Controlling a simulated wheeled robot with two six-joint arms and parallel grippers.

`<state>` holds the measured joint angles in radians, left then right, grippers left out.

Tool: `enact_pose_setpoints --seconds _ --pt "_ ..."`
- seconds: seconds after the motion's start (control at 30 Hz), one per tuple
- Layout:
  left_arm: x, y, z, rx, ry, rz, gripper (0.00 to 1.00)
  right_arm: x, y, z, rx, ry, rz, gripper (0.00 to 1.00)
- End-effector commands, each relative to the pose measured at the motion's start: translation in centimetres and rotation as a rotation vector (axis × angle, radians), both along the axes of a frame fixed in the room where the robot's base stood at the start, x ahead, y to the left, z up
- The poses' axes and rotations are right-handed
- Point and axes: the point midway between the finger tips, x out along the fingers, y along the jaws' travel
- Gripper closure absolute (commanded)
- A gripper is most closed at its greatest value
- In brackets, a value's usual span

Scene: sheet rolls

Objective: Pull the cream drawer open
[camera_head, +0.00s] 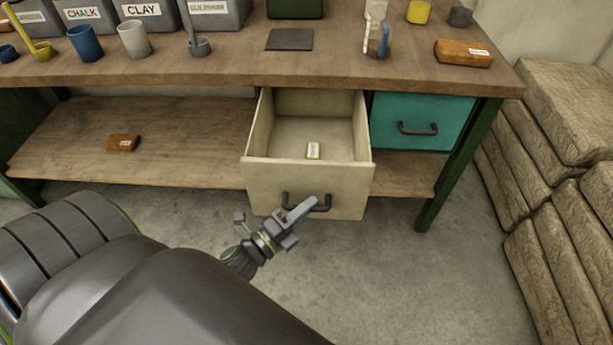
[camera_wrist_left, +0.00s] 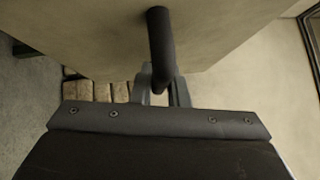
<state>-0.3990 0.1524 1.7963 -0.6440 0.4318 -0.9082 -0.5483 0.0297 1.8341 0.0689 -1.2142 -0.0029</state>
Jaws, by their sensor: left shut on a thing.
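The cream drawer (camera_head: 308,192) stands well out from under the workbench, and its inside shows. A small pale block (camera_head: 313,150) lies on the drawer floor. My left gripper (camera_head: 302,209) is at the drawer's dark bar handle (camera_head: 322,207), shut on it. In the left wrist view, the handle (camera_wrist_left: 159,45) runs down between the fingers of my left gripper (camera_wrist_left: 161,90), with the cream front (camera_wrist_left: 90,35) behind it. My right gripper is not in view.
A teal drawer (camera_head: 422,120) sits closed to the right of the cream one. A green table leg (camera_head: 458,165) and stacked sacks (camera_head: 560,190) stand at the right. A brown block (camera_head: 123,143) lies on the lower shelf (camera_head: 185,155). Bare concrete floor (camera_head: 400,280) is in front.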

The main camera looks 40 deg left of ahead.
Motion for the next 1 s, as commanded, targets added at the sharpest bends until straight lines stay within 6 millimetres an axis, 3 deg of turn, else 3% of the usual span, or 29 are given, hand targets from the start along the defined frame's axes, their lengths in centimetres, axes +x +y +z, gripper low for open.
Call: enact_pose_setpoints --seconds 0.37,0.4,0.53,1.0 --pt "-0.12 -0.07 -0.07 0.000 0.001 0.000 1.00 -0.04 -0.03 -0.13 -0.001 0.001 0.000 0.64" --pt "-0.12 -0.06 -0.07 0.000 0.001 0.000 0.80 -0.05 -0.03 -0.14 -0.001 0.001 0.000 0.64" --pt "-0.11 -0.06 -0.06 0.000 0.001 0.000 0.64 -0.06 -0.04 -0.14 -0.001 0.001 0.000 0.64" --pt "-0.29 0.00 -0.09 0.000 0.001 0.000 0.64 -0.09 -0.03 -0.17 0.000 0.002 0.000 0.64"
